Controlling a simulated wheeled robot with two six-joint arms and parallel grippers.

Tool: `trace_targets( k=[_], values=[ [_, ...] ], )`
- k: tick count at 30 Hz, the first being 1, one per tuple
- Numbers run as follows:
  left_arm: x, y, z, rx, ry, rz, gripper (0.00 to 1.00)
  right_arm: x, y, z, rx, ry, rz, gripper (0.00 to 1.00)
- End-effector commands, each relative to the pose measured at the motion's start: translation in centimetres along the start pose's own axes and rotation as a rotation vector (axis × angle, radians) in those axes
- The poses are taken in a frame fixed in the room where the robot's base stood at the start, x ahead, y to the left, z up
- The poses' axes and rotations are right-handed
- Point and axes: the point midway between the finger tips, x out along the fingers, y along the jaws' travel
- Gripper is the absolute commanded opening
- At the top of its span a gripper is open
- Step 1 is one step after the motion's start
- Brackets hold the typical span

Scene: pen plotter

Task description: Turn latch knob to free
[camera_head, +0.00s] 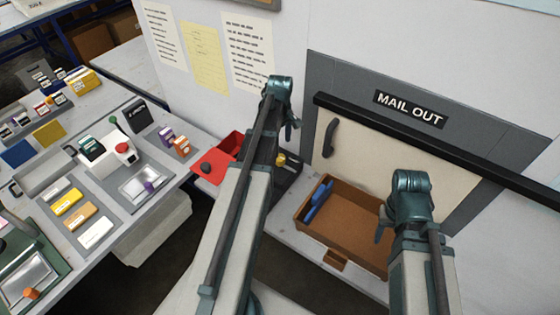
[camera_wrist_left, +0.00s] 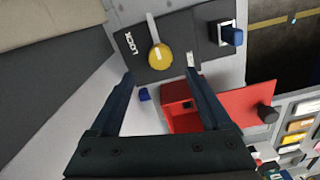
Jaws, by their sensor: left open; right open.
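The latch knob (camera_wrist_left: 159,56) is a round yellow knob with a pale pointer, on a dark plate (camera_wrist_left: 178,46) marked LOCK. In the left wrist view the pointer extends toward the top of the picture, beside the lettering. The yellow knob also shows small in the head view (camera_head: 280,160), close to the left arm. My left gripper (camera_wrist_left: 161,75) is open, its two fingers reaching toward the plate with the knob just beyond and between their tips. I cannot tell whether they touch anything. My right gripper (camera_head: 383,224) shows only partly, by the brown tray (camera_head: 347,220).
A red box (camera_wrist_left: 180,105) with a red lid and dark knob (camera_wrist_left: 268,114) is beside the plate. A blue handle (camera_wrist_left: 232,36) is on the plate's other side. The MAIL OUT door (camera_head: 375,155) stands behind the tray. A crowded workbench (camera_head: 105,205) is at left.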

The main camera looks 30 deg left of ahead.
Motion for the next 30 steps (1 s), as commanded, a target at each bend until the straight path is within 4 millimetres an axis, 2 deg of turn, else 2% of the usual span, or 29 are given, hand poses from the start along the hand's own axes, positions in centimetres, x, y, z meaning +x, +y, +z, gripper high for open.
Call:
trace_targets(
  k=[1,12,16,25,26,30],
  values=[
    [1.5,0.0,0.0,0.000,0.000,0.000,0.81,1.5,-0.1,-0.1,-0.002,0.000,0.001,0.50],
    [6.3,0.0,0.0,0.000,0.000,0.000,0.81,6.3,-0.6,-0.4,-0.008,0.000,0.002,0.50],
    [7.0,0.0,0.0,0.000,0.000,0.000,0.81,6.9,-0.6,-0.4,-0.007,0.000,0.002,0.50],
    [6.9,0.0,0.0,0.000,0.000,0.000,0.81,6.9,-0.6,-0.4,-0.007,0.000,0.002,0.50],
    [6.9,0.0,0.0,0.000,0.000,0.000,0.78,6.9,-0.6,-0.4,-0.007,0.000,0.002,0.50],
    [6.9,0.0,0.0,0.000,0.000,0.000,0.53,6.9,-0.6,-0.4,-0.007,0.000,0.002,0.50]
  ],
)
